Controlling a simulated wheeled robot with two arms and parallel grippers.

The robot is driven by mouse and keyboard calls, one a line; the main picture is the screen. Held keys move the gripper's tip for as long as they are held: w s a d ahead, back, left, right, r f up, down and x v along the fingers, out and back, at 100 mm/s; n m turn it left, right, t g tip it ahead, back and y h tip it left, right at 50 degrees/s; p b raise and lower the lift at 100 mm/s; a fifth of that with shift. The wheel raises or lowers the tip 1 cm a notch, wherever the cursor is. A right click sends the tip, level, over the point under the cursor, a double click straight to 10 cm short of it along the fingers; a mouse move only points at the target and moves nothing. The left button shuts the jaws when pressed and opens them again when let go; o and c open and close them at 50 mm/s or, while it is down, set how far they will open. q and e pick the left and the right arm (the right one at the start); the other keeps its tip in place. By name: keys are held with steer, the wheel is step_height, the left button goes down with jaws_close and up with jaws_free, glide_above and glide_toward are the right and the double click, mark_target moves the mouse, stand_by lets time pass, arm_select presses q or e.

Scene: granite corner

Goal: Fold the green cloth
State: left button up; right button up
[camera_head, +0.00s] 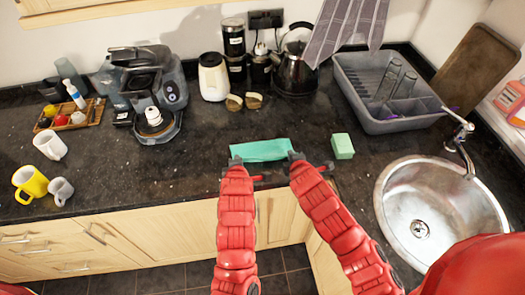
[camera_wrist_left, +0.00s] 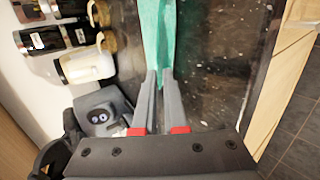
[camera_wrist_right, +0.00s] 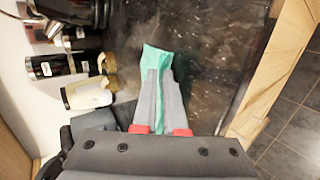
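The green cloth (camera_head: 262,151) lies as a narrow strip across the dark counter near its front edge. My left gripper (camera_head: 236,161) is at the cloth's left end, and its nearly closed fingers (camera_wrist_left: 159,75) pinch the cloth (camera_wrist_left: 157,35) in the left wrist view. My right gripper (camera_head: 296,156) is at the right end. In the right wrist view the cloth (camera_wrist_right: 157,57) runs between its close-set fingers (camera_wrist_right: 161,74). Whether the cloth's middle touches the counter is hard to tell.
A green sponge-like block (camera_head: 342,146) lies right of the cloth. The sink (camera_head: 440,205) and grey dish rack (camera_head: 375,115) are further right. A white jar (camera_head: 213,78) and kettle (camera_head: 296,70) stand behind.

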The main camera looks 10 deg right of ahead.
arm_select(q)
steer(key=o, duration=0.7)
steer(key=shift+c, duration=0.2)
arm_select(e)
steer(key=o, duration=0.7)
steer(key=shift+c, duration=0.2)
arm_select(q)
step_height(320, 180, up, 9)
steer(key=s, duration=0.2)
arm_select(e)
step_height(320, 180, up, 9)
steer(key=s, duration=0.2)
arm_select(q)
steer(key=shift+w, duration=0.1)
